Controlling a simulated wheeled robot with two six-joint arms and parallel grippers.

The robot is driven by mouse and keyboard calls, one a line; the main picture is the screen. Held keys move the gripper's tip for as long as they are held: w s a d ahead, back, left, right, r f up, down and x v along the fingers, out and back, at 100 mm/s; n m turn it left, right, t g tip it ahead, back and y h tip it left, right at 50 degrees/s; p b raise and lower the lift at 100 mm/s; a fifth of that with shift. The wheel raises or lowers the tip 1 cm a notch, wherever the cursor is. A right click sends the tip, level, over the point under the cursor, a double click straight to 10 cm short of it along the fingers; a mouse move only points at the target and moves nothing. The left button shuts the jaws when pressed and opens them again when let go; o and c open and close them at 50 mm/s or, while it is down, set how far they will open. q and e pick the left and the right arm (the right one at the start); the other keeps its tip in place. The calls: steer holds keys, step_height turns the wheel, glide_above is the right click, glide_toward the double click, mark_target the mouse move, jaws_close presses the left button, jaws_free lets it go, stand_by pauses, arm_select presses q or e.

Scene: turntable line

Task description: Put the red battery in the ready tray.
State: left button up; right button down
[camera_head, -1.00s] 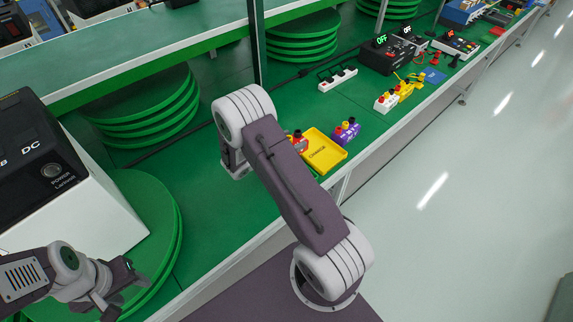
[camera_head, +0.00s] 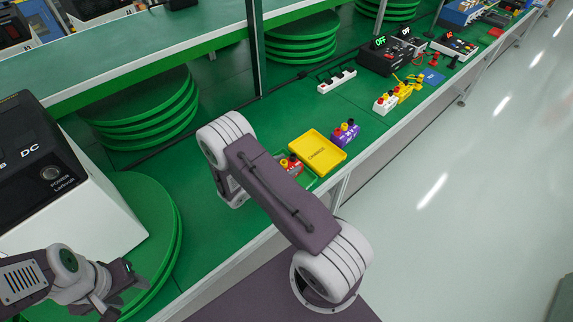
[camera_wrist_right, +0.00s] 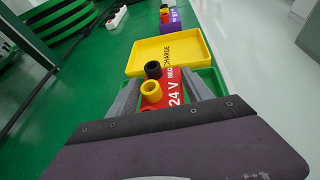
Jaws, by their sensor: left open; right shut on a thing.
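The red battery (camera_head: 291,165), with black and yellow caps and "24 V" on its side, is between the fingers of my right gripper (camera_wrist_right: 150,95), which is shut on it. It also shows in the wrist view (camera_wrist_right: 174,88). A green tray (camera_wrist_right: 214,78) lies around or just under the battery; its label is hidden, and I cannot tell whether the battery touches its floor. A yellow tray (camera_head: 327,150) marked "CHARGE" lies just beyond and is empty. My left gripper (camera_head: 122,280) is open and empty over the green turntable at lower left.
A purple battery (camera_head: 346,132) stands behind the yellow tray. White and yellow batteries (camera_head: 385,103) and a white power strip (camera_head: 337,80) are farther along the bench. A large DC power unit (camera_head: 60,185) stands on the turntable (camera_head: 160,215) at left.

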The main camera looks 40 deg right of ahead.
steer(key=shift+c, duration=2.1)
jaws_free()
